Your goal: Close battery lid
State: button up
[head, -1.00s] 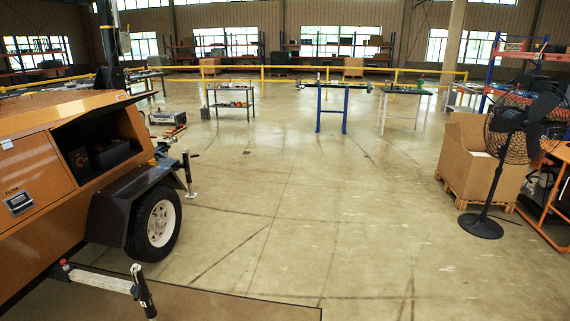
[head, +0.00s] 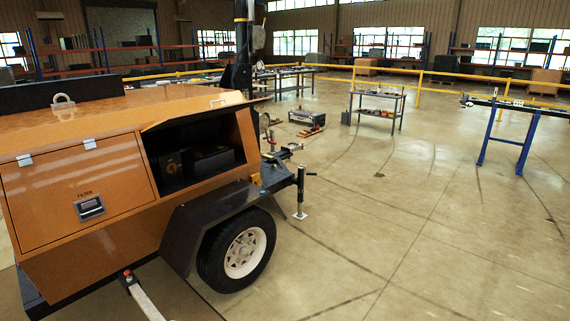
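The orange light tower trailer (head: 120,235) fills the left side of the head view. Its battery compartment (head: 195,155) is open, with dark box-shaped units inside. The battery lid (head: 190,112) is raised above the opening, seen nearly edge-on as an orange panel, with a small handle (head: 218,101) near its outer edge. To the left, a panel marked FILTER (head: 80,180) is shut, with a dark latch (head: 90,207). My gripper is not in view.
The fender (head: 205,222) and wheel (head: 243,250) stick out below the compartment. A jack (head: 300,192) stands to their right, and an outrigger bar (head: 143,300) extends at the bottom. Open floor lies to the right. A work table (head: 378,98) and yellow railing (head: 440,88) stand farther back.

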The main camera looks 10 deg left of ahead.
aim_at(185, 133)
jog(key=i+u, duration=0.25)
jog(key=i, duration=0.65)
jog(key=i+l+u, duration=0.1)
jog(key=i+u, duration=0.2)
jog(key=i, duration=0.65)
jog(key=i+u, duration=0.4)
jog(key=i+l+u, duration=0.15)
jog(key=i+u, duration=0.25)
jog(key=i+l+u, duration=0.25)
jog(key=i+u, duration=0.2)
jog(key=i+l+u, duration=0.3)
jog(key=i, duration=0.15)
jog(key=i+l+u, duration=0.3)
jog(key=i+l, duration=0.1)
jog(key=i, duration=0.05)
